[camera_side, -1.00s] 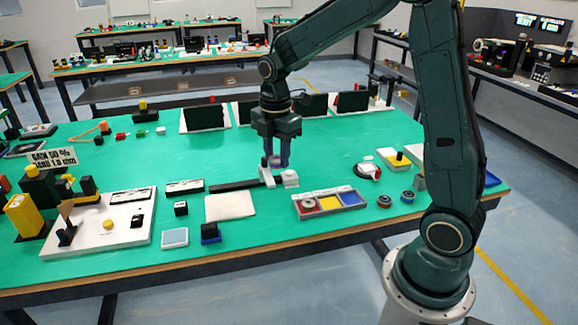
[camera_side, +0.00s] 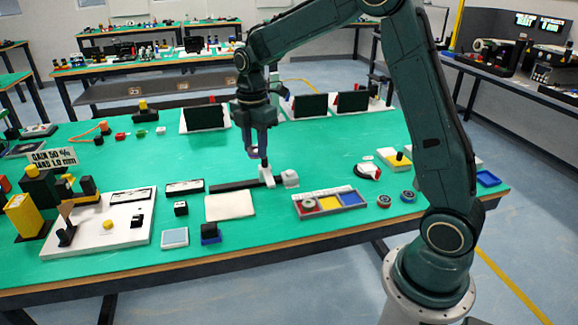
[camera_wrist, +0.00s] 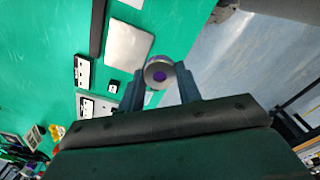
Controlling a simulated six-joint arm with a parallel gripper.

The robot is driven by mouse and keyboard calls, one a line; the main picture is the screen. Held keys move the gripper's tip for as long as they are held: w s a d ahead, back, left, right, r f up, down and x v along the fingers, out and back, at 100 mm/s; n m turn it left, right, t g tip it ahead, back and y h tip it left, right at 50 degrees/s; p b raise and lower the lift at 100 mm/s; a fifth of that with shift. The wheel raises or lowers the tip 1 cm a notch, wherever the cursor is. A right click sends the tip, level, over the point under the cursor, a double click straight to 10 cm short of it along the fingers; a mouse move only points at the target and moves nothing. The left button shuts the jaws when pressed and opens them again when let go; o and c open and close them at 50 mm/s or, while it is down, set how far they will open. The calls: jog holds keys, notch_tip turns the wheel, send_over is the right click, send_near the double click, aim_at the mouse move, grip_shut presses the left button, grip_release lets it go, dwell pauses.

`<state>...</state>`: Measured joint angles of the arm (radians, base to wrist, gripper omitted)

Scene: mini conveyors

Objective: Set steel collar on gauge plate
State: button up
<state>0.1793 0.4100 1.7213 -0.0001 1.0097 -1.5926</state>
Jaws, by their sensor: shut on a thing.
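The steel collar (camera_wrist: 158,72) is a short grey ring, with purple showing in its middle in the wrist view. My gripper (camera_wrist: 160,82) is shut on it, one finger on each side. In the side view my gripper (camera_side: 259,149) points down and holds the collar (camera_side: 252,154) above the table, just left of a small dark post on a white base (camera_side: 267,180). A flat pale plate (camera_side: 230,207), likely the gauge plate, lies bare on the table front-left of my gripper. It also shows in the wrist view (camera_wrist: 129,45).
A long black bar (camera_side: 235,186) lies behind the pale plate. A small white block (camera_side: 290,178) stands by the post's base. A tray (camera_side: 347,210) with red, yellow and blue compartments lies to the right. Small dark blocks stand left and front of the plate.

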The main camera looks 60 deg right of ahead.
send_over(229, 205)
jog(key=shift+r, duration=0.2)
jog(key=shift+f, duration=0.15)
notch_tip(229, 205, down, 20)
jog(key=shift+r, duration=0.15)
dwell(1.2)
jog(key=o, duration=1)
jog(key=shift+r, duration=6.05)
